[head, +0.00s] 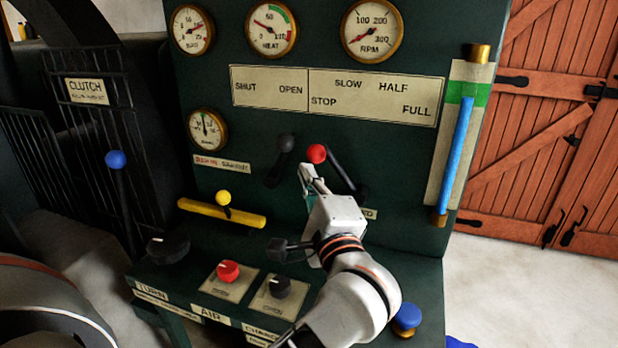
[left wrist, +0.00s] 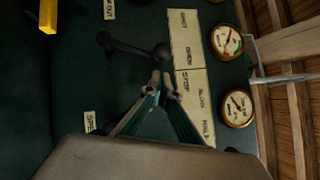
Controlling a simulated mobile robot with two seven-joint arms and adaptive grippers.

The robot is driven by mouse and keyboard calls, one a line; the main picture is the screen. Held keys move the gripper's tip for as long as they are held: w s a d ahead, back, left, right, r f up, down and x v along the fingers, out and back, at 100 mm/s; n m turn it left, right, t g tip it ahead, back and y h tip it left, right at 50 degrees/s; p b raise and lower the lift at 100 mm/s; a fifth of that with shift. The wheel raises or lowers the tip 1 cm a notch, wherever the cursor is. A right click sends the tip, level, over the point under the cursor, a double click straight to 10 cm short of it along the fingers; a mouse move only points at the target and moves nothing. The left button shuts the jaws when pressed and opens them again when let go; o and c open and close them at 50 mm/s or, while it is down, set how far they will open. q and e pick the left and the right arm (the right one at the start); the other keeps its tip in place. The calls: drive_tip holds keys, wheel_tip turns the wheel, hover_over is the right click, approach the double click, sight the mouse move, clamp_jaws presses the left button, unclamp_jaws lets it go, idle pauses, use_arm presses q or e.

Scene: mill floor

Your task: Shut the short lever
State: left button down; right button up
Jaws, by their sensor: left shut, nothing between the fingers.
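The short lever (head: 286,144) has a black ball knob and a dark arm. It leans up and to the right on the green panel, below the SHUT and OPEN label. Its knob also shows in the left wrist view (left wrist: 162,53), close to the fingertips. My left gripper (head: 306,170) is shut and empty, just right of and below that knob, beside the red-knobbed lever. Its closed fingertips also show in the left wrist view (left wrist: 162,80). A small gap seems to separate them from the black knob; contact is hard to tell. My right gripper is not in view.
The red-knobbed lever (head: 316,153) leans left, close to my fingers. A yellow bar handle (head: 223,212) is to the left. Red (head: 228,271) and black (head: 280,286) knobs sit on the ledge below. A blue-knobbed lever (head: 116,159) stands far left. A glass tube (head: 456,155) is at right.

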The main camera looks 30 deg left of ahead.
use_arm(q)
drive_tip(key=x, duration=0.6)
drive_tip(key=shift+w+a+p, duration=0.2)
drive_tip(key=shift+w+p, duration=0.05)
drive_tip(key=shift+p, duration=0.05)
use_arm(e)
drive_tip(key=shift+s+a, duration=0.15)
use_arm(q)
drive_tip(key=shift+a+r, duration=0.1)
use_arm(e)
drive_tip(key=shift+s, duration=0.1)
